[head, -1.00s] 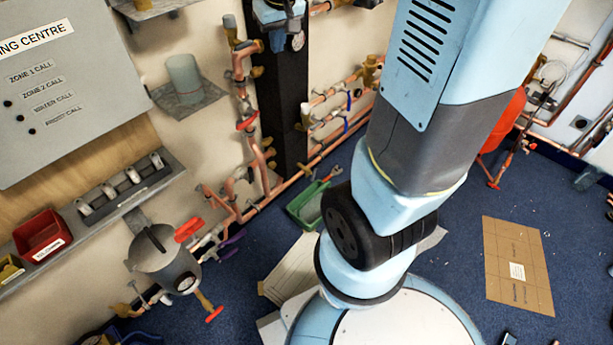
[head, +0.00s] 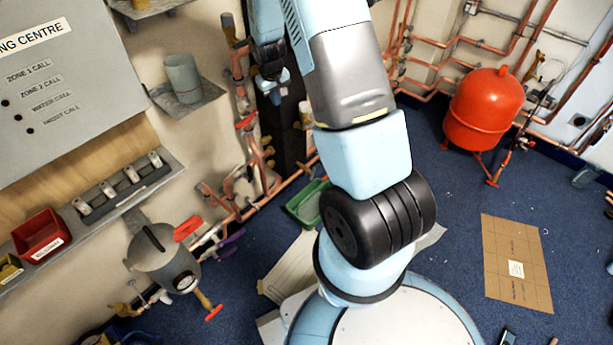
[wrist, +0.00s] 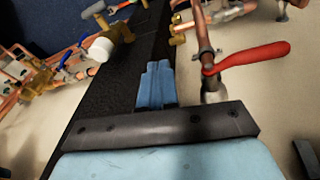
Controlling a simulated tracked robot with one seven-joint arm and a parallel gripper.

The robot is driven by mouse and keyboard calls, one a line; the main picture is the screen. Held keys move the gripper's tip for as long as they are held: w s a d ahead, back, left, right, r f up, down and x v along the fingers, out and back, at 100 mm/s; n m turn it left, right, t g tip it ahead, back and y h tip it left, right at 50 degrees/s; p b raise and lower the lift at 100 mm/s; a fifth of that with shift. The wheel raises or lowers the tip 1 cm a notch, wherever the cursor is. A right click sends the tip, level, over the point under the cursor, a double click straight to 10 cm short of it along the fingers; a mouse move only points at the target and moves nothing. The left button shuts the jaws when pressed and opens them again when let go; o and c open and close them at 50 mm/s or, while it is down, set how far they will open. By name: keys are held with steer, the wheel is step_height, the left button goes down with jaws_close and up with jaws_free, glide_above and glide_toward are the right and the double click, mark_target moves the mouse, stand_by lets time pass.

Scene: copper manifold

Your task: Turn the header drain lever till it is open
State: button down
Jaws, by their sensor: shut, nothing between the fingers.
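A red lever (wrist: 250,57) stands out to the right from a vertical copper pipe in the wrist view. It appears to be the red lever (head: 246,121) on the copper manifold in the head view. The frames show no label naming it as the header drain lever. My gripper (wrist: 157,66) is shut and empty, its pale blue fingers together, left of the pipe and apart from the lever. In the head view my gripper (head: 277,97) is in front of the dark column, right of that lever. More red levers (head: 188,228) (head: 214,313) are by the grey vessel (head: 165,258).
A dark column (wrist: 120,75) runs behind my fingers. Copper pipes with a white cap (wrist: 101,49) and brass valves lie to the left. A grey shelf with a cup (head: 184,78) juts from the wall. A green tray (head: 307,205) and red tank (head: 485,108) are lower down.

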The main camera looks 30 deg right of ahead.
step_height(320, 180, down, 18)
steer(key=d+n, duration=0.1)
steer(key=d, duration=0.2)
steer(key=n+g+h, duration=0.1)
glide_toward(312, 173)
steer(key=s+a+r, duration=0.1)
steer(key=a+r, duration=0.1)
steer(key=a, duration=0.4)
steer(key=d+x, duration=0.3)
steer(key=x, duration=0.9)
steer(key=shift+w+r, duration=0.2)
steer(key=shift+r, duration=0.05)
